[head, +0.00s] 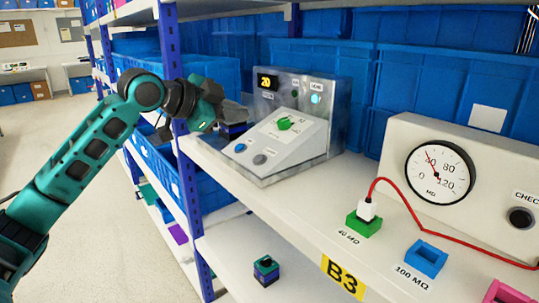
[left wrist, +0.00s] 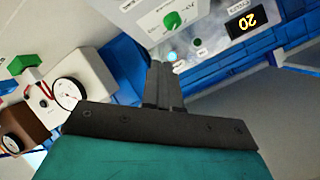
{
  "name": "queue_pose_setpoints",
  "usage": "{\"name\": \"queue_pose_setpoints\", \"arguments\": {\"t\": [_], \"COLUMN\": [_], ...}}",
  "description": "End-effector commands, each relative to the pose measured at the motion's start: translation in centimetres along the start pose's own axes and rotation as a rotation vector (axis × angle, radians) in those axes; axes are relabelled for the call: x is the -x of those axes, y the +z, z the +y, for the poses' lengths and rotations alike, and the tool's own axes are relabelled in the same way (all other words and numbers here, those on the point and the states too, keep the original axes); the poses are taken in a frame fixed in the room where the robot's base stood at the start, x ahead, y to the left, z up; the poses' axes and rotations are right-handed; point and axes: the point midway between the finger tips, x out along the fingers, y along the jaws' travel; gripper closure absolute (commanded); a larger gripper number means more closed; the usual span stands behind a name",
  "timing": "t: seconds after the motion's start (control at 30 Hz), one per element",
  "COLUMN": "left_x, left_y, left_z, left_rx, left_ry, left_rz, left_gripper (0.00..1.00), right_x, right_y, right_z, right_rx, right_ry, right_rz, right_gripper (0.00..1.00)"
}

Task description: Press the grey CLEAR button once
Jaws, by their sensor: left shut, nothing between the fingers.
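The control box (head: 307,150) stands on the shelf, with a sloped white front panel. The grey button (head: 259,159) is low on this panel, right of a blue button (head: 240,147). A green knob (head: 284,124) sits above them. The display (head: 265,80) reads 20; it shows upside down in the left wrist view (left wrist: 247,20). My left gripper (head: 240,116) is at the box's left side, above and apart from the grey button. Its fingers (left wrist: 163,84) are shut and empty. The grey button is not visible in the left wrist view. My right gripper is not in view.
Right of the box, a gauge panel (head: 400,150) stands on the shelf, with a red lead (head: 435,230) running to a green block (head: 363,224). A blue block (head: 426,258) lies farther right. Blue bins (head: 420,90) are behind. A blue rack post (head: 172,60) stands by my left arm.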

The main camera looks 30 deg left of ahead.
Motion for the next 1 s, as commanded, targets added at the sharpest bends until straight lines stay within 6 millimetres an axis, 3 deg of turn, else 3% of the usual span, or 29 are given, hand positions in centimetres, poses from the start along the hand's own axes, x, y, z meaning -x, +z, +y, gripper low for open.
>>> {"name": "queue_pose_setpoints", "arguments": {"t": [0.37,0.8,1.0], "left_x": [-0.4,-4.4,-5.7], "left_y": [0.3,3.4,4.2], "left_z": [0.3,3.4,4.1], "left_rx": [0.002,0.003,0.002], "left_ry": [0.000,0.000,0.000], "left_rz": [0.000,0.003,0.000], "left_gripper": [1.00,1.00,1.00], "right_x": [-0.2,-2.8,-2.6], "right_y": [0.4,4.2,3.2], "right_z": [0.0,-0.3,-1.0], "right_rx": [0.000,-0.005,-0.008], "right_ry": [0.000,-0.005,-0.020], "right_rz": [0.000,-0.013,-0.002], "right_gripper": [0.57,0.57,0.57]}}
